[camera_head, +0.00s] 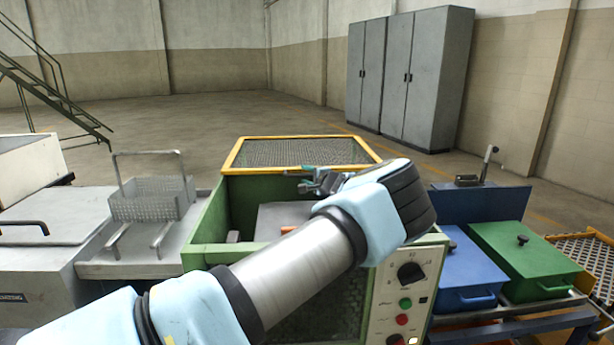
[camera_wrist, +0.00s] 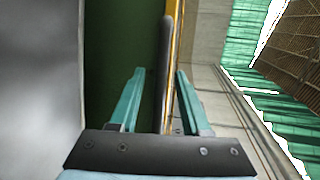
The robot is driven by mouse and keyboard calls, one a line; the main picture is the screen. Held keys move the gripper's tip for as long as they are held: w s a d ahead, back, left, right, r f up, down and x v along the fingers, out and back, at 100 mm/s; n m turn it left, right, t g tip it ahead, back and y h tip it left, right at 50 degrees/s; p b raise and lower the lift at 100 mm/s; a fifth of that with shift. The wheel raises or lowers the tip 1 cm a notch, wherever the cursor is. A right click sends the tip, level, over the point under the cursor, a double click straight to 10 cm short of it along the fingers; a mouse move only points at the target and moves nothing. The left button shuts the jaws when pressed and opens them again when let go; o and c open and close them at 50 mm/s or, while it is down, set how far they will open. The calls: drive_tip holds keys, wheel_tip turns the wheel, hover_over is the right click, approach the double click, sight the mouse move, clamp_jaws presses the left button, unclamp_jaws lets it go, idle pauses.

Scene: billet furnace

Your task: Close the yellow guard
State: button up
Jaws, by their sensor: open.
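The yellow guard (camera_head: 303,152) is a yellow frame with wire mesh. It stands raised at the back of a green machine (camera_head: 208,222), leaning away from me. My gripper (camera_head: 312,180) is at the guard's near lower side, above the back of the machine's opening. In the wrist view my gripper (camera_wrist: 160,72) is open, with teal fingers. A thin yellow edge (camera_wrist: 174,45), seemingly the guard, and a dark grey bar (camera_wrist: 165,60) run between the fingers. I cannot tell whether either finger touches them. My arm hides part of the machine's opening.
A control panel (camera_head: 405,290) with a knob and buttons is on the machine's front right. A wire basket (camera_head: 150,198) stands at left. Blue (camera_head: 462,272) and green (camera_head: 525,258) lidded boxes are at right. Grey cabinets (camera_head: 408,75) stand far behind; the floor between is clear.

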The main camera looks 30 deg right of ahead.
clamp_jaws()
idle(1.3)
